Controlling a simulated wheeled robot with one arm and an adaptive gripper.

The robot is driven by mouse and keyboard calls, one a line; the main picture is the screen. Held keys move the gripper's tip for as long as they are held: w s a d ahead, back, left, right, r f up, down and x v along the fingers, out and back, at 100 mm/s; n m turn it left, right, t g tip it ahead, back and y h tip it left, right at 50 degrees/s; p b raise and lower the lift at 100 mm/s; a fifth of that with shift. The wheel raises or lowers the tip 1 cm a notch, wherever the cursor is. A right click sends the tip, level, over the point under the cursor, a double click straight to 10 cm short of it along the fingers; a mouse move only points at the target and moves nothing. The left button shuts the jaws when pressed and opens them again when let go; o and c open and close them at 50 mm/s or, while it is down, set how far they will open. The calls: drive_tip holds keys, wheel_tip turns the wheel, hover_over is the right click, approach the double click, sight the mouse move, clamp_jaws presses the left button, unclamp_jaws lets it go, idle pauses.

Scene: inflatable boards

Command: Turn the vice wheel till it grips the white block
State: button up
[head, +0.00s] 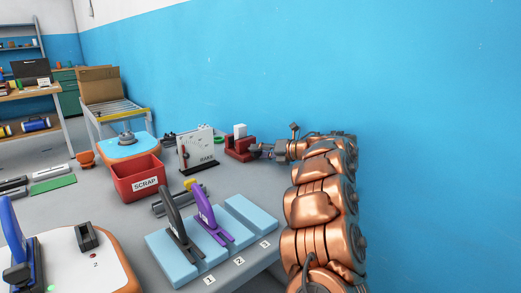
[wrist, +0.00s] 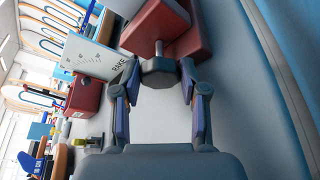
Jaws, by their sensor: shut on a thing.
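The red vice (head: 239,147) stands on the grey table near the blue wall. The white block (head: 240,131) sits upright at the vice and sticks out above its red body. Whether the jaws touch the block cannot be told. My gripper (head: 256,150) reaches the vice from the right. In the wrist view, the red vice (wrist: 155,27) is at the top, with a short screw leading to its dark grey wheel (wrist: 159,73). My gripper (wrist: 159,80) is shut on the wheel, one finger on each side. In the head view the gripper hides the wheel.
A white gauge panel (head: 197,149) stands just left of the vice. A red SCRAP bin (head: 136,178) is farther left. A light blue slotted rack (head: 222,243) holds a black and a purple clamp at the front. The blue wall is close behind my arm.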

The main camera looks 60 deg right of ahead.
idle(0.3)
drive_tip(key=o, duration=1.1)
drive_tip(key=shift+f, duration=0.1)
drive_tip(key=n+b, duration=0.1)
drive_tip(key=b, duration=0.2)
drive_tip(key=n+g+h+b, duration=0.1)
drive_tip(key=n+b, duration=0.1)
drive_tip(key=b, duration=0.1)
drive_tip(key=shift+a+f+h, duration=0.1)
drive_tip(key=shift+h, duration=0.2)
drive_tip(key=n+h+b, duration=0.1)
drive_tip(key=b, duration=0.2)
drive_tip(key=n+h+b, duration=0.1)
drive_tip(key=n+b, duration=0.1)
drive_tip(key=b, duration=0.2)
drive_tip(key=shift+a+r+g, duration=0.2)
drive_tip(key=shift+g, duration=0.2)
drive_tip(key=shift+b, duration=0.6)
